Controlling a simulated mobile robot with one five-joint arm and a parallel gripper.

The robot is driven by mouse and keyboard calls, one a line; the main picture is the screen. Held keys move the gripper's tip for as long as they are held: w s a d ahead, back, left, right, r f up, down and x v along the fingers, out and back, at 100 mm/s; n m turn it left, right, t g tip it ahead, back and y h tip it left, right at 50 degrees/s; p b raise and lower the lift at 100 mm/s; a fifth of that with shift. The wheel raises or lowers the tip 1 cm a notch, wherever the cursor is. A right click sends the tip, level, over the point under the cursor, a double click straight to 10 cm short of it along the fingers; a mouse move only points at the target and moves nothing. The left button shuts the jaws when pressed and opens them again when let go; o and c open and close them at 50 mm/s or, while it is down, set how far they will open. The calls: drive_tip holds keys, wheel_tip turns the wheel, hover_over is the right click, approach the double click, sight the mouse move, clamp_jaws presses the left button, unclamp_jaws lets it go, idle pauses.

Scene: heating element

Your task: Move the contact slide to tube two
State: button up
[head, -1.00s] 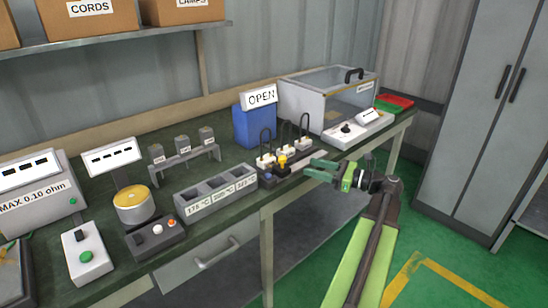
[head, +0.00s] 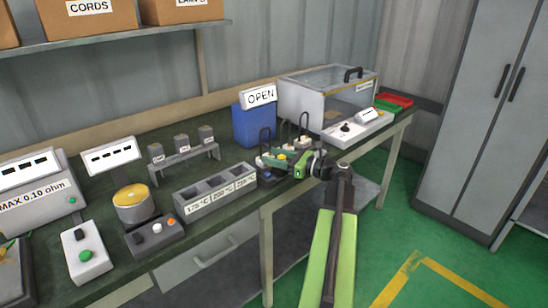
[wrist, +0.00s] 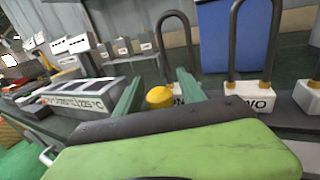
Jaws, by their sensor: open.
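The contact slide's yellow knob (head: 282,157) sits at the front of the tube fixture. In the wrist view the yellow knob (wrist: 159,97) stands between the two green fingers, in front of the first tube. My gripper (head: 277,161) is open around the knob; I cannot tell whether either finger touches it. Tube two, a dark upright loop (wrist: 249,45) on a white block marked TWO (wrist: 250,104), stands to the right of the knob. The first tube's label is partly hidden by the right finger. The slide's lower part is hidden by my gripper.
A grey block with temperature-marked slots (head: 215,189) lies left of the fixture. A blue box with an OPEN sign (head: 253,127) stands behind it. A clear-walled case (head: 328,97) and a white control panel (head: 354,127) are at the right. Free floor lies in front.

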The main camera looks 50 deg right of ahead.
clamp_jaws()
idle(1.3)
